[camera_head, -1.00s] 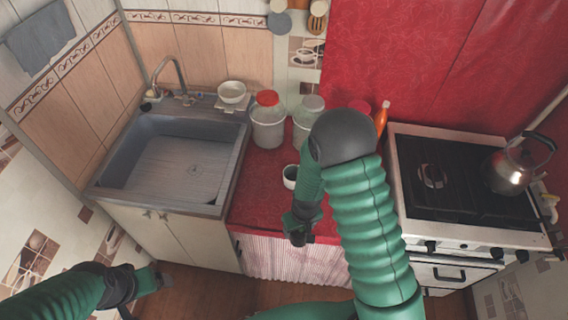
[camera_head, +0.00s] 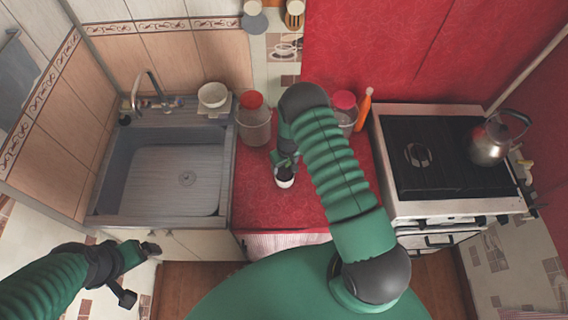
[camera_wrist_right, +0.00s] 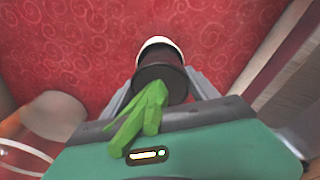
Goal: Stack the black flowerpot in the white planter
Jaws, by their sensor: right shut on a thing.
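The white planter (camera_head: 285,183) stands on the red counter, below my right gripper (camera_head: 287,160). In the right wrist view its white rim (camera_wrist_right: 160,42) shows beyond the black flowerpot (camera_wrist_right: 160,74). My right gripper is shut on the black flowerpot, with grey fingers on both sides of it. The pot is lined up with the planter; I cannot tell how far inside it is. Green leaf-like pieces (camera_wrist_right: 142,122) lie across the near side of the pot and gripper body. My left gripper (camera_head: 140,273) is open and empty in front of the sink cabinet.
A red-lidded jar (camera_head: 253,122) stands left of my right arm. Another red-lidded jar (camera_head: 345,112) and an orange bottle (camera_head: 364,108) are right of it. The sink (camera_head: 165,180) is left, the stove (camera_head: 440,160) with a kettle (camera_head: 490,140) right. The front counter is clear.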

